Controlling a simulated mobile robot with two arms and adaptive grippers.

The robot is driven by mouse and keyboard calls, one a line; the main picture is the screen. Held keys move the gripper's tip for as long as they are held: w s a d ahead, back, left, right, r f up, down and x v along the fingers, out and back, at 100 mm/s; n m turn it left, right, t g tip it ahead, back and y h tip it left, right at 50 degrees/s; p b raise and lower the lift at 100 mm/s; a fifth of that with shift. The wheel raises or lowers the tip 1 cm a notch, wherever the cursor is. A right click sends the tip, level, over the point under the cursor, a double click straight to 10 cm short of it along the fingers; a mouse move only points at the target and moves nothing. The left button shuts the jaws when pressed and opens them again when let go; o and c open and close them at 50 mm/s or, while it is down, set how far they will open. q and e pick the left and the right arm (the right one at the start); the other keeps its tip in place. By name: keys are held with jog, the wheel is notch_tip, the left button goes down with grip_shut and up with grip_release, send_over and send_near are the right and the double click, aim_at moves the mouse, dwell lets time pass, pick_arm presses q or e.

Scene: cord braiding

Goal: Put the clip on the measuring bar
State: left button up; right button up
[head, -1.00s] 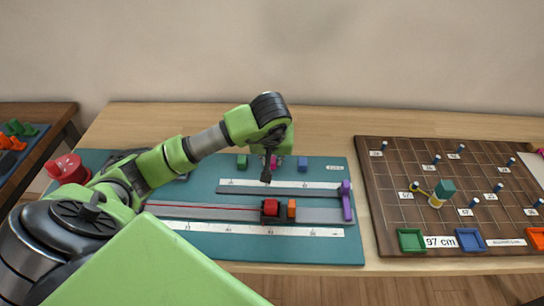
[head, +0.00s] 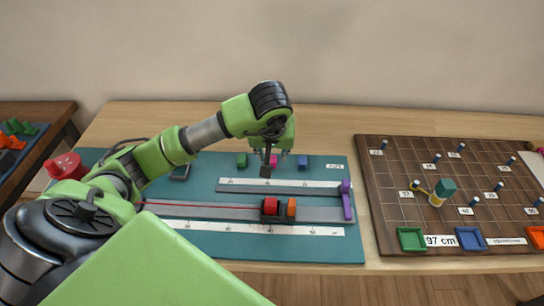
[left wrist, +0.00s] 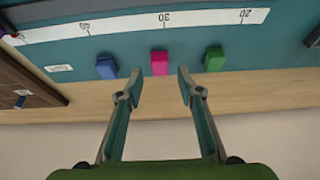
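Three small clips stand in a row along the mat's back edge: green (head: 242,160), pink (head: 274,161) and blue (head: 302,164). In the left wrist view they are blue (left wrist: 106,66), pink (left wrist: 159,62) and green (left wrist: 214,59). My left gripper (left wrist: 159,80) is open and empty. Its fingertips flank the line to the pink clip without touching it. A grey bar with a white scale (head: 280,186) lies in front of the clips. My right gripper is not in view.
A grey rail (head: 325,215) carries a red cord, a red block (head: 271,205) and an orange block (head: 291,207). A purple upright (head: 347,200) stands at the bars' right end. A brown pegboard (head: 375,215) lies right. A red knob (head: 65,167) is left.

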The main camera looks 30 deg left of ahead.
pick_arm(q)
jog(key=v, duration=0.9)
jog(key=shift+p, duration=0.3)
